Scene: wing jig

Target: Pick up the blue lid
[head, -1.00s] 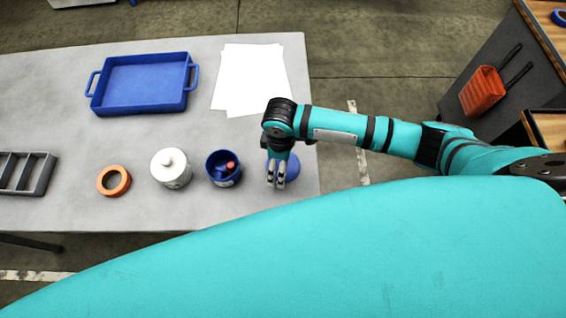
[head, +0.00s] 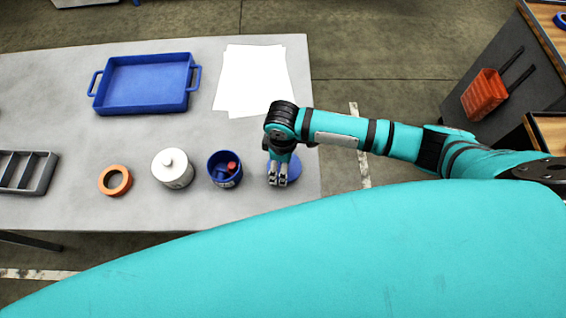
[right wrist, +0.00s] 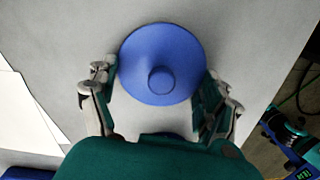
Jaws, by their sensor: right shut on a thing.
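The blue lid (head: 294,170) is a round disc with a central knob, near the right end of the grey table. It also shows in the right wrist view (right wrist: 138,52), knob toward the camera. My right gripper (head: 278,181) is over it, pointing down, and hides part of it in the head view. Its fingers (right wrist: 159,82) lie on opposite sides of the lid and are shut on it. I cannot tell any gap between lid and table. My left gripper is not in view.
Left of the lid are an open blue pot (head: 213,172) with a red thing inside, a white lidded jar (head: 172,174), an orange ring (head: 104,184) and a grey divided tray (head: 47,175). Behind are a blue tray (head: 145,106) and white paper (head: 250,75). The table's right edge is close.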

